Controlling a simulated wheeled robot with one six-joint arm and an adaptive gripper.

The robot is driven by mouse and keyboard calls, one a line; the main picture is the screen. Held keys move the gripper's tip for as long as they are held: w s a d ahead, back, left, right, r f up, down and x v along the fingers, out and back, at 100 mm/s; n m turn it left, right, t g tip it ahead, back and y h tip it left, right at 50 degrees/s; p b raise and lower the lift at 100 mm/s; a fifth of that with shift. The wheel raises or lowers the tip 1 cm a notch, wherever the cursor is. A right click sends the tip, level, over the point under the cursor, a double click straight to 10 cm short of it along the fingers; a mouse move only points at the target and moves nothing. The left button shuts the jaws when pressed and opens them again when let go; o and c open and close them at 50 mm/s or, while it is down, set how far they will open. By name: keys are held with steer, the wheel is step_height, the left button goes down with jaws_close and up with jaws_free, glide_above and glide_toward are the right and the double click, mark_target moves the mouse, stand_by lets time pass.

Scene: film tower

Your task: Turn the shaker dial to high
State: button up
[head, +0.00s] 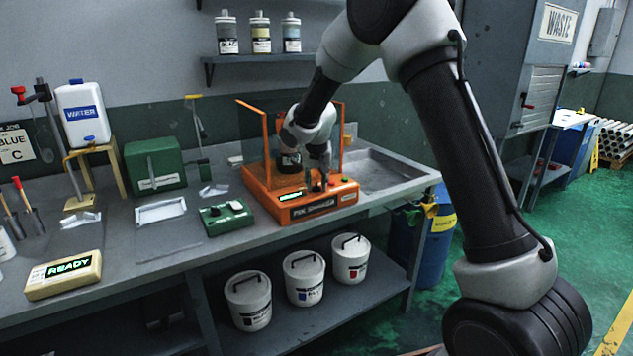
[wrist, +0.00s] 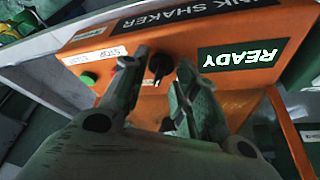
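The orange ink shaker (head: 345,198) stands on the bench in the head view, with orange posts and clear panels around its top. Its front panel (wrist: 80,38) fills the upper wrist view upside down, with a READY display (wrist: 246,55). The black dial (wrist: 160,66) shows between my fingertips in the wrist view. Its pointer setting is too small to tell. My gripper (head: 320,183) is at the shaker's control face in the head view. In the wrist view my gripper (wrist: 163,62) is open, one finger on each side of the dial; whether either finger touches it I cannot tell.
A green button (wrist: 89,78) sits beside a STOP label (wrist: 113,52) on the panel. White buckets (head: 304,280) stand on the shelf below.

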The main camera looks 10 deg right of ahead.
steer(key=shift+r, duration=0.1)
steer(key=v, duration=1.1)
steer(key=shift+s+r, duration=0.25)
steer(key=shift+r, duration=0.1)
